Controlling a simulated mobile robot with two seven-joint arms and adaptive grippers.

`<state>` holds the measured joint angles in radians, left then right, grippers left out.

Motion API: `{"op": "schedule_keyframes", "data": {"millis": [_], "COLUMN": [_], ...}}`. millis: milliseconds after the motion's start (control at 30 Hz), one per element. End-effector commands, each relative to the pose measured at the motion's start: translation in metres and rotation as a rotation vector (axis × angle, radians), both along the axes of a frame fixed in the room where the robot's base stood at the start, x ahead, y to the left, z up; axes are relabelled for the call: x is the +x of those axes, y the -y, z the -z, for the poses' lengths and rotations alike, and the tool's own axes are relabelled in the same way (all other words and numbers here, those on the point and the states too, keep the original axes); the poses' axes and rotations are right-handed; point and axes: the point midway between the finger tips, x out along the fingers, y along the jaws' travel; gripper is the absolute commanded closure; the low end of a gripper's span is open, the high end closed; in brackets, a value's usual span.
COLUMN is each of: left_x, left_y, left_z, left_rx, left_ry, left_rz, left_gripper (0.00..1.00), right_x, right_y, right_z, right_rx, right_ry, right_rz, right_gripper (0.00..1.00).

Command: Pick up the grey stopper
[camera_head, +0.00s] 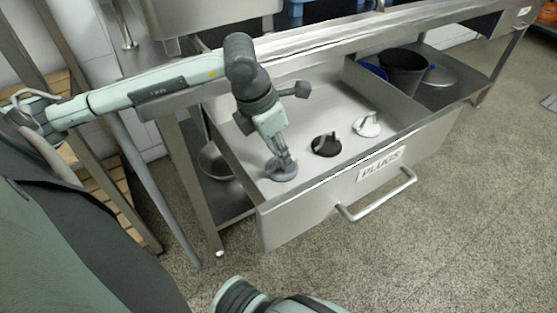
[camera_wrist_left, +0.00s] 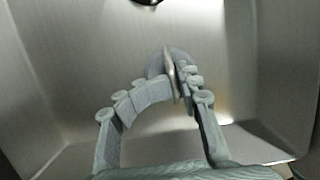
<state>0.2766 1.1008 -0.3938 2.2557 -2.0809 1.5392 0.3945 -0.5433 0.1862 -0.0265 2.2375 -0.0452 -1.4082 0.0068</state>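The grey stopper (camera_head: 283,175) is in the open drawer, at its left front end. My left gripper (camera_head: 281,158) reaches down onto it from above. In the left wrist view, the grey stopper (camera_wrist_left: 156,62) shows as a round disc with an upright handle. The fingers of my left gripper (camera_wrist_left: 170,85) are closed on that handle, one on each side. The fingers hide part of the disc. The stopper appears to be at the drawer floor; I cannot tell if it is lifted. My right gripper is not in view.
The metal drawer (camera_head: 312,203) is labelled PLUGS. A black stopper (camera_head: 326,145) and a white stopper (camera_head: 367,125) lie to the right of the grey one. A dark bucket (camera_head: 403,70) stands on the shelf beyond. The drawer's front wall and the counter edge border the space.

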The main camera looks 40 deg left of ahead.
Motion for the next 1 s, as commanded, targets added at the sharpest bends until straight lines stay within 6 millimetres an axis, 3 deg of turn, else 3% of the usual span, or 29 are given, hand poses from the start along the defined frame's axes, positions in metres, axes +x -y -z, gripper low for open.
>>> {"op": "schedule_keyframes", "data": {"millis": [67, 333, 833, 1000], "left_x": [0.000, 0.000, 0.001, 0.002], "left_y": [0.000, 0.000, -0.001, -0.001], "left_z": [0.000, -0.001, -0.003, -0.022], "left_rx": [-0.001, 0.001, 0.001, 0.001], "left_ry": [0.000, 0.001, 0.003, 0.008], "left_rz": [0.000, 0.000, -0.001, -0.001], "left_gripper": [0.68, 1.00, 1.00, 1.00], "right_x": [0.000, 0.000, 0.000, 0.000], "right_y": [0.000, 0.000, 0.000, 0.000], "right_z": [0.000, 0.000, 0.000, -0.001], "right_rx": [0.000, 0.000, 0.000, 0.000], "right_ry": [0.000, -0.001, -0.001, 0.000], "right_rz": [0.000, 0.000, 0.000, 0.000], "right_gripper": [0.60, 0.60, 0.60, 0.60]}}
